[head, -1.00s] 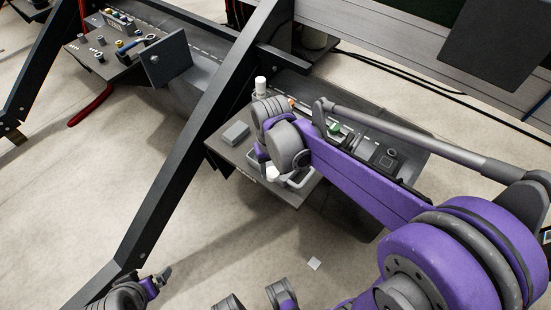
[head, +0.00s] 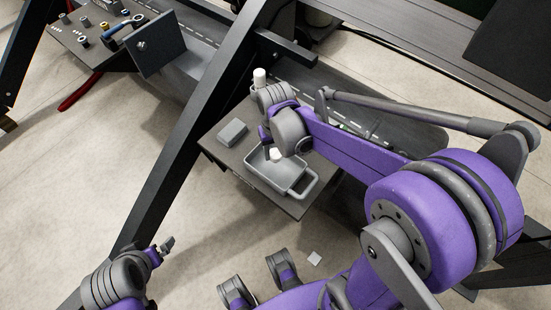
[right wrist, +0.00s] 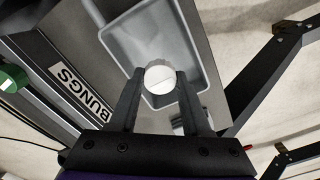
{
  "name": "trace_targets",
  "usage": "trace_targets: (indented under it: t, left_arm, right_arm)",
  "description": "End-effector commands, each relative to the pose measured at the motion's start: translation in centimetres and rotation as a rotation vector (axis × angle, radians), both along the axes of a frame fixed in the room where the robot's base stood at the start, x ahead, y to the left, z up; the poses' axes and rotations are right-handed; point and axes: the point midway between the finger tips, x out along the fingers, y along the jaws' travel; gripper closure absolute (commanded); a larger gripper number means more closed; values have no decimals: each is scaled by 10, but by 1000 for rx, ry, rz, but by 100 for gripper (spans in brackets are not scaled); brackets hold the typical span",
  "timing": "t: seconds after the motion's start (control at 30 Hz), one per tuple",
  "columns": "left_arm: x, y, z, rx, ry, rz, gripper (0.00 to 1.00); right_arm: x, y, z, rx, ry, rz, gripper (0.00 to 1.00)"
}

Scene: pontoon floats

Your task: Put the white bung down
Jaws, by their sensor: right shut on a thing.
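The white bung (head: 277,155) is held between the fingertips of my right gripper (right wrist: 158,82). In the right wrist view its round white end (right wrist: 160,78) shows between the two dark fingers. I cannot tell whether the bung touches the tray floor. My left gripper (head: 168,244) is at the lower left, away from the bench, and its jaws are too small to read.
A grey block (head: 232,132) lies left of the tray on the dark bench. A white cylinder (head: 259,78) stands behind my right wrist. A BUNGS label (right wrist: 80,90) is beside the tray. A black sloping beam (head: 190,140) stands to the left.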

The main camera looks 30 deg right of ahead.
Motion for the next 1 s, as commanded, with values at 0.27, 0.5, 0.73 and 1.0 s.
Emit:
trace_targets:
  t: [0.27, 0.5, 0.73, 1.0]
  left_arm:
    - [-1, 0, -7, 0, 2, 0, 0]
    - [-1, 0, -8, 0, 2, 0, 0]
    - [-1, 0, -10, 0, 3, 0, 0]
    - [-1, 0, -11, 0, 3, 0, 0]
  right_arm:
    - [1, 0, -36, 0, 0, 0, 100]
    - [0, 0, -47, 0, 0, 0, 100]
    - [0, 0, -50, 0, 0, 0, 100]
    - [0, 0, -50, 0, 0, 0, 22]
